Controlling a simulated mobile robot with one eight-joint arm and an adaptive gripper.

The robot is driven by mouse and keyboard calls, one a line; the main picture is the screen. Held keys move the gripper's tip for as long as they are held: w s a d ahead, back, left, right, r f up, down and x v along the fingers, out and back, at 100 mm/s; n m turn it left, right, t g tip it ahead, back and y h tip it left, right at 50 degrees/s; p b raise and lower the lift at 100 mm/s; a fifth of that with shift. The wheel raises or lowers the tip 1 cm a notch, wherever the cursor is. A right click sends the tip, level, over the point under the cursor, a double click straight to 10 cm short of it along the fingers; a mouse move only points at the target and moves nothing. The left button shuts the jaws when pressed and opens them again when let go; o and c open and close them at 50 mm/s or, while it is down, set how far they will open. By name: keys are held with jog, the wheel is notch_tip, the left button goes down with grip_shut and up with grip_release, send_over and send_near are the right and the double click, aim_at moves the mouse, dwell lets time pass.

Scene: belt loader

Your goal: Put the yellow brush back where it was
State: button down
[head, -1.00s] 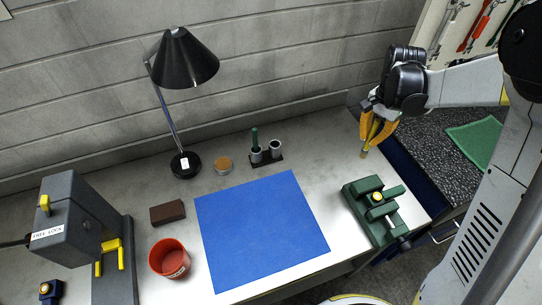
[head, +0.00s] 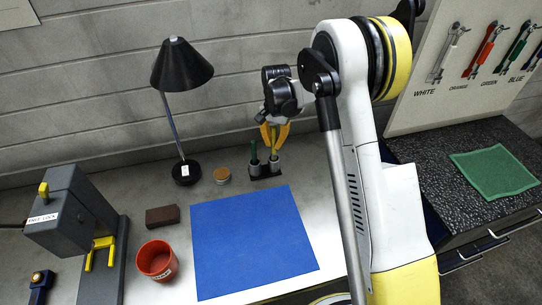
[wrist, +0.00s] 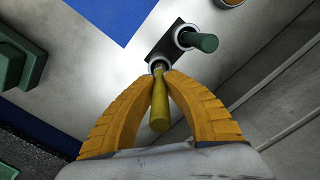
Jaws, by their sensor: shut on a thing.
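My gripper (head: 275,146) is shut on the yellow brush (wrist: 159,108), which points down between the orange fingers. It is over the black two-cup holder (head: 266,177) at the back of the bench. In the wrist view the brush's far end meets the mouth of one grey cup (wrist: 157,63); I cannot tell how deep it goes, if it is in at all. The green brush (wrist: 202,42) stands in the other cup (head: 254,171), on the left in the head view. The fingers (wrist: 160,76) hide part of the yellow brush.
A black lamp (head: 182,65) and a round tin (head: 222,175) stand left of the holder. A blue mat (head: 252,242), brown block (head: 162,215) and red pot (head: 157,260) are nearer the front. The wall is close behind.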

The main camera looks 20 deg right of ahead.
aim_at(274, 155)
jog(key=shift+f, duration=2.15)
jog(key=shift+f, duration=0.1)
jog(key=c, duration=1.6)
grip_release()
jog(key=shift+f+b, duration=0.1)
jog(key=shift+b, duration=0.25)
jog(key=shift+o, duration=0.2)
